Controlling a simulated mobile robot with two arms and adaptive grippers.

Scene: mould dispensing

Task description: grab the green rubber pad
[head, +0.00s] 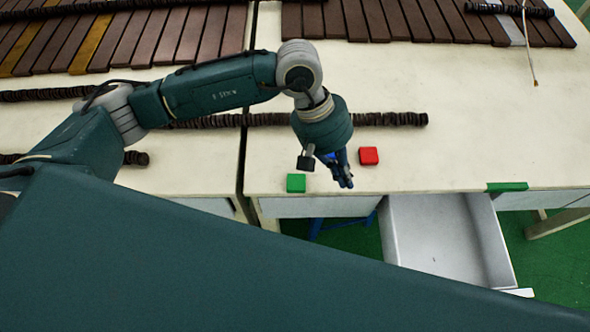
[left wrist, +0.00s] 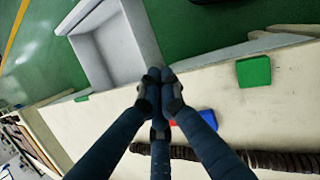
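The green rubber pad (head: 296,183) is a small flat square on the near edge of the cream table. It shows in the left wrist view (left wrist: 254,71) at upper right, uncovered. My left gripper (head: 342,175) points down over the table edge, to the right of the pad and apart from it. Its dark blue fingers (left wrist: 160,98) show a gap between the front pair and the single finger, with nothing held. A red pad (head: 369,155) lies right of the gripper. A blue piece (left wrist: 209,118) shows beside a finger. My right gripper is not in view.
An open grey drawer (head: 430,235) juts out below the table's front edge. Another green piece (head: 507,187) sits on the edge at right. A row of dark round pieces (head: 390,119) lies behind the pads, with brown bars (head: 415,20) farther back.

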